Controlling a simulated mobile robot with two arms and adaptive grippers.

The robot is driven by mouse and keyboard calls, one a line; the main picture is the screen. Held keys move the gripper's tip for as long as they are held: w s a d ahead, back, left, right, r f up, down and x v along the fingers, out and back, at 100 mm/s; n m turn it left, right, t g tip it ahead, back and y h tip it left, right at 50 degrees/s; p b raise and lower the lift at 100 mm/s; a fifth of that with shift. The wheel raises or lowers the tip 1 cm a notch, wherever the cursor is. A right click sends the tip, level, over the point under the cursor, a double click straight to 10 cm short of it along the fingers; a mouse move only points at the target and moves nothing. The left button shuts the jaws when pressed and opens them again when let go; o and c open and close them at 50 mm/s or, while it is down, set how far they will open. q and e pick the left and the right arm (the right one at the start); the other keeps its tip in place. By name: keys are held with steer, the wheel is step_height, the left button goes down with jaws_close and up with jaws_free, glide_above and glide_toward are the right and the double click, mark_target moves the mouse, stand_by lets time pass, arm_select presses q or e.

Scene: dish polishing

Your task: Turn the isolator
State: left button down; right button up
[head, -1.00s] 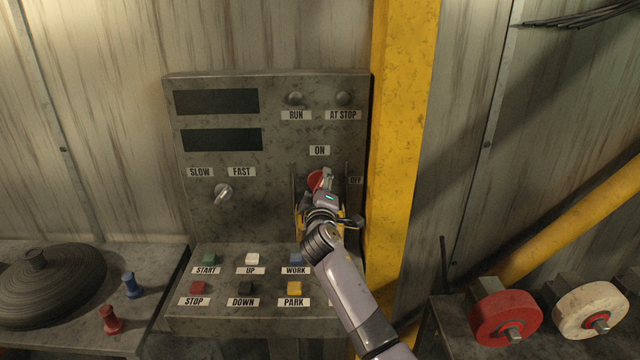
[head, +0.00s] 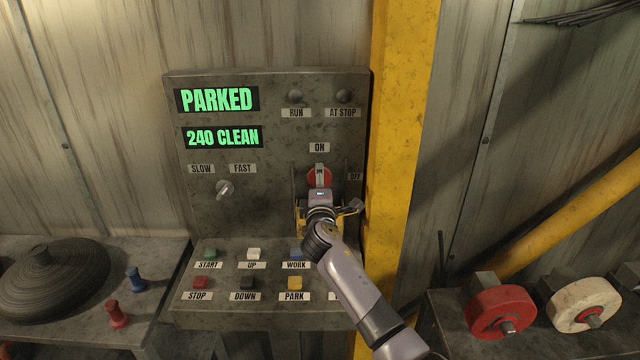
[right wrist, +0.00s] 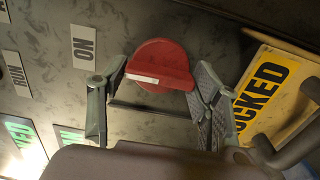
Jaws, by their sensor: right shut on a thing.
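The isolator (head: 313,178) is a red round switch with a raised handle, on the grey control panel (head: 275,190) under the ON label (head: 319,147). Its handle points up toward ON. My right gripper (head: 319,184) is shut on the isolator from below. In the right wrist view the red isolator (right wrist: 162,58) shows between the two fingers of my right gripper (right wrist: 158,85), one on each side of its handle. The upper display (head: 217,100) reads PARKED and the lower display (head: 222,137) reads 240 CLEAN. My left gripper is not in view.
A yellow tag (right wrist: 272,88), its word partly hidden, hangs beside the gripper. Push buttons sit below, including START (head: 210,254). A SLOW/FAST knob (head: 224,189) is at left. A yellow post (head: 400,140) stands close right. Red wheel (head: 492,308) is lower right.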

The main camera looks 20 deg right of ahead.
steer(key=shift+f, duration=0.1)
steer(key=o, duration=1.2)
steer(key=shift+a, duration=0.1)
steer(key=shift+c, duration=0.2)
steer(key=v, duration=1.2)
